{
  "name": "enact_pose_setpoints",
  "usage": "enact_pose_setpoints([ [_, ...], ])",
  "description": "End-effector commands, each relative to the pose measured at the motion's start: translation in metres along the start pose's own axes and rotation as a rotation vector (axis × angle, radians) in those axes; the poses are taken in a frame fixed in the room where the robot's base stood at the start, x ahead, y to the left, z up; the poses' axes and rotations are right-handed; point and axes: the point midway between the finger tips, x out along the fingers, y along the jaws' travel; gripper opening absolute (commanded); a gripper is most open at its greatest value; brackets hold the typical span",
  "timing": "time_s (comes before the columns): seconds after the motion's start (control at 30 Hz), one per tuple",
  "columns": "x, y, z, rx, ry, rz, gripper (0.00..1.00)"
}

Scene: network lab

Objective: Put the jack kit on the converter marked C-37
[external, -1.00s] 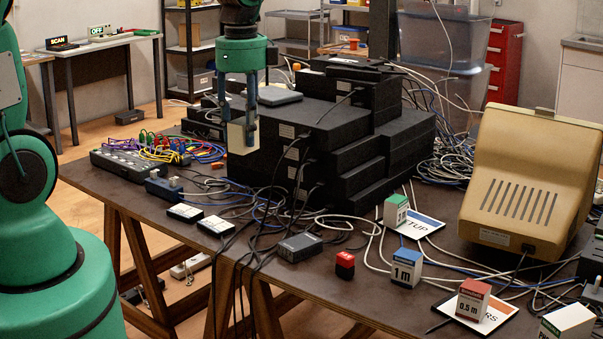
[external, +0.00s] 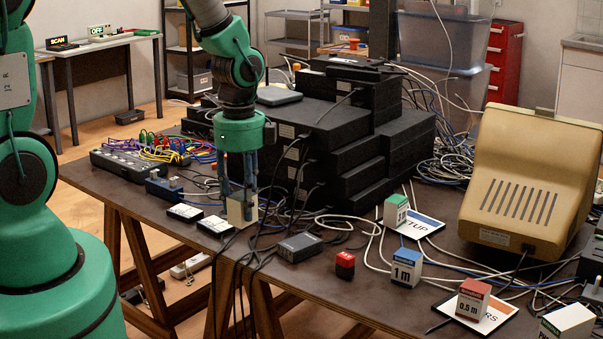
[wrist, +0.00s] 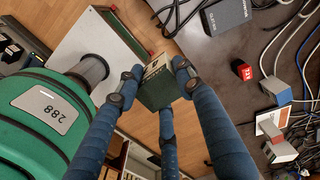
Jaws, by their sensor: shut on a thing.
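My gripper (external: 240,200) is shut on a small cream and dark green box (external: 242,210), which seems to be the jack kit; it shows between the fingers in the wrist view (wrist: 158,88). The box is held upright low by the table's front edge. Whether it touches anything below is unclear. Two small black devices with white labels, a left one (external: 184,212) and a right one (external: 215,225), lie just left of the box. A larger grey device (external: 300,246) lies to its right, also in the wrist view (wrist: 228,14). The marking C-37 is not readable on any device.
Black cables hang over the table edge beside the box. Stacked black equipment (external: 330,140) stands behind. A red block (external: 345,264), a blue-white box (external: 405,267), a red-white box (external: 473,299) and a green-white box (external: 395,210) stand to the right, near a beige monitor (external: 530,180).

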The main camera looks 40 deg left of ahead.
Motion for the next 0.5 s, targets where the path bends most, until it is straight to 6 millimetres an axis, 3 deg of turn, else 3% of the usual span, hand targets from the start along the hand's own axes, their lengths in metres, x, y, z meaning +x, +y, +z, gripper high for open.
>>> enact_pose_setpoints([
  [0.1,0.027,0.000,0.000,0.000,-0.001,0.003,0.08],
  [0.2,0.040,-0.001,0.000,0.000,0.000,0.000,0.08],
  [0.5,0.052,-0.001,0.000,0.000,0.001,-0.002,0.08],
])
